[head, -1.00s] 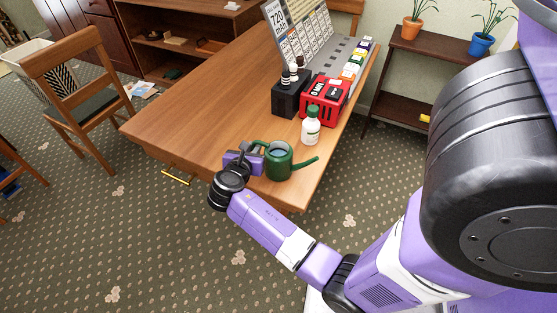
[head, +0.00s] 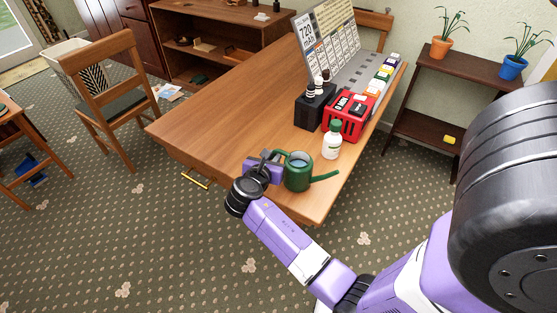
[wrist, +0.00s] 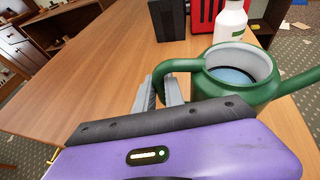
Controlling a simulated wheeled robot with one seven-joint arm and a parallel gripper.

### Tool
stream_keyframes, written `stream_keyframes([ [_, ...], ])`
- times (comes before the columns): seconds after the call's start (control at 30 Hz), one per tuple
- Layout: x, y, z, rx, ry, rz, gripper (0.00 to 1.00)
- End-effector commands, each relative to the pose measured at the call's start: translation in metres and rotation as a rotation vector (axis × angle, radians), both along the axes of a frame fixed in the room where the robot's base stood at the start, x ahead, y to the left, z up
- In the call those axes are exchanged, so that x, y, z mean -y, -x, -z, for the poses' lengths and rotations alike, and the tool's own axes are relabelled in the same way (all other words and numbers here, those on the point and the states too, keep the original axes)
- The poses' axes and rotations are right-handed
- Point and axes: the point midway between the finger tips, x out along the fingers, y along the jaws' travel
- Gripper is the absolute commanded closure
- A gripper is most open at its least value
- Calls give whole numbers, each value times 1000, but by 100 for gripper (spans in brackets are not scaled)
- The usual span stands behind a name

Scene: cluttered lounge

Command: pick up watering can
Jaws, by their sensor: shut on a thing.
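The green watering can (head: 298,172) stands upright near the front corner of the wooden table (head: 215,130), its spout pointing right. In the wrist view the can (wrist: 245,82) shows its open top with a pale blue inside, and its handle loops to the left. My gripper (head: 270,156) is at the can's left side. In the wrist view my gripper (wrist: 165,92) has its fingers shut on the handle. The can's base is hidden in the wrist view, so I cannot tell there whether it touches the table.
A white bottle with a green cap (head: 332,140) stands close behind the can. A red device (head: 349,118) and a black box (head: 314,106) stand beyond it. The table's left part is clear. A chair (head: 105,85) stands at the left.

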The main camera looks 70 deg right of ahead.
Motion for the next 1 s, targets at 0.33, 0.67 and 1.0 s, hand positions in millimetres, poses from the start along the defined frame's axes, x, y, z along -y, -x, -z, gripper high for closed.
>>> stream_keyframes([
  [0.33, 1, -1, -66, 8, 5, 0, 100],
  [0.67, 1, -1, -151, 7, 5, 0, 100],
  [1.0, 0, 0, -191, 2, 3, 0, 100],
])
